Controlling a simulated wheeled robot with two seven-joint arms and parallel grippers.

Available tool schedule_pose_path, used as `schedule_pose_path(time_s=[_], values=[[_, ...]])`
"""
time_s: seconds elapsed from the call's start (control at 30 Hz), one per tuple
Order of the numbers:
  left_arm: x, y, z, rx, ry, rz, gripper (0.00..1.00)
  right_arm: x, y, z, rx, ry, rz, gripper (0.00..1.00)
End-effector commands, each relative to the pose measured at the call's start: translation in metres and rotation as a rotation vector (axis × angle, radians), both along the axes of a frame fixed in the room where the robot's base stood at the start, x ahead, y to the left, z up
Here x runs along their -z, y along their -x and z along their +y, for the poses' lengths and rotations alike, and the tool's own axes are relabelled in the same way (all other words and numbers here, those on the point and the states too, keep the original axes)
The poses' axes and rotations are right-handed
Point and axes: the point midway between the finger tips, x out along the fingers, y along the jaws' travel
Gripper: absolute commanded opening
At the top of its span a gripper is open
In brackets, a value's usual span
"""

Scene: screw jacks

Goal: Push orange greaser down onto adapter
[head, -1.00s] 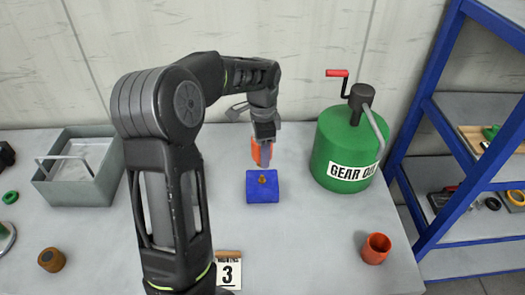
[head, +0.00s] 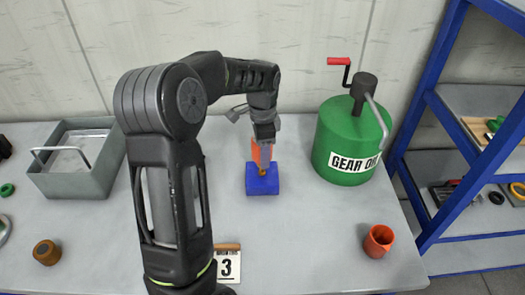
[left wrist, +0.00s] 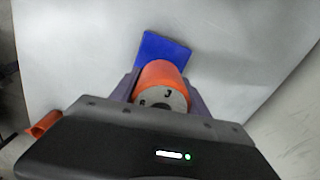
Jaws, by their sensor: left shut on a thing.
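My left gripper (head: 263,156) points down and is shut on the orange greaser (head: 255,151). The greaser's orange body and grey numbered end show between the fingers in the left wrist view (left wrist: 161,76). Below it, the brass adapter (head: 262,172) stands up from the blue block (head: 262,185) on the table; the fingers partly cover the adapter. The greaser is right above the adapter, and I cannot tell if they touch. The blue block also shows beyond the greaser in the left wrist view (left wrist: 160,46), where the adapter is hidden. My right gripper is not in view.
A green gear oil can (head: 345,140) stands right of the block. An orange cup (head: 378,241) is at the front right, a grey bin (head: 75,178) at the left, and a number 3 card (head: 229,265) in front.

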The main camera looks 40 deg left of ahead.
Motion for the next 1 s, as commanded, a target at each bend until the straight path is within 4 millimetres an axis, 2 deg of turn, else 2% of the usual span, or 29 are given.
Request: schedule_pose_path(time_s=[0.6,1.0], values=[[0.000,0.000,0.000,0.000,0.000,-0.001,0.00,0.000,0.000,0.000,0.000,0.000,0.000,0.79],[0.012,0.000,0.000,0.000,0.000,0.000,0.00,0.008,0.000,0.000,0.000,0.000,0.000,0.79]])
